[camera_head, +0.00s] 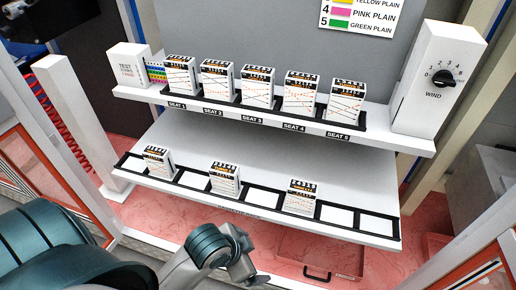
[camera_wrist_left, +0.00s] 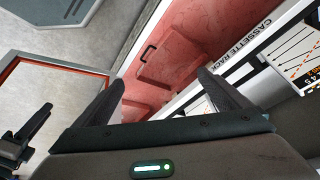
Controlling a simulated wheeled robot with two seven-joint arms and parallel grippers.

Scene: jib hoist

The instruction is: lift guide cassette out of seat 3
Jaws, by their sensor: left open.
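The guide cassette in seat 3 (camera_head: 257,88) is a white upright block with a dark-banded top and red and dark lines on its face. It stands in the middle of the upper shelf, behind the SEAT 3 label (camera_head: 252,120). My left gripper (camera_head: 244,270) is low in front of the lower shelf, well below and apart from the seats. In the left wrist view its two dark fingers (camera_wrist_left: 162,95) are spread with nothing between them. My right gripper is not in view.
Other cassettes stand in seats 1, 2, 4 and 5. The lower cassette rack (camera_head: 262,197) holds three cassettes, with empty slots between and at right. A test box (camera_head: 128,68) is at the upper left, a wind dial box (camera_head: 440,75) at the right. A red case (camera_head: 320,257) lies below.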

